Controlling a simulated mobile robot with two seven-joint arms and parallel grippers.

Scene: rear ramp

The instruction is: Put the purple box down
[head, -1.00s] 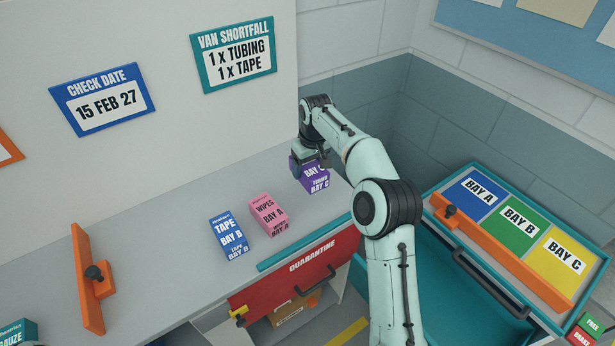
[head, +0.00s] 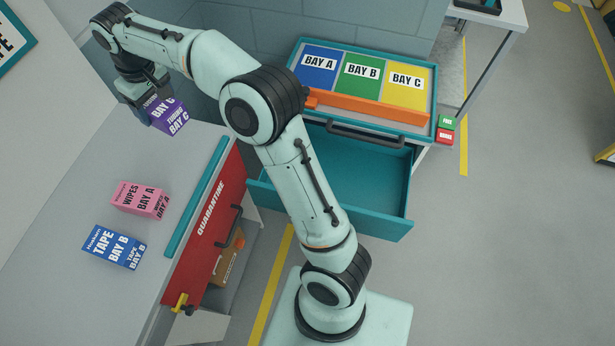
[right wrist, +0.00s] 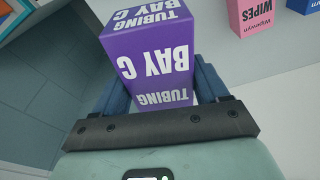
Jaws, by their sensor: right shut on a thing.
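The purple box (head: 168,115), marked "TUBING" and "BAY C", is at the far end of the grey counter in the head view. My right gripper (head: 146,97) is shut on it. In the right wrist view the purple box (right wrist: 148,55) sits between the two blue fingers (right wrist: 160,90). I cannot tell for sure whether its underside touches the counter (head: 95,165). My left gripper is not in view.
A pink wipes box (head: 140,199) and a blue tape box (head: 114,247) stand on the counter. A red quarantine flap (head: 205,225) runs along its edge. A trolley with blue, green and yellow bays (head: 362,75) has an open, empty teal drawer (head: 355,175).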

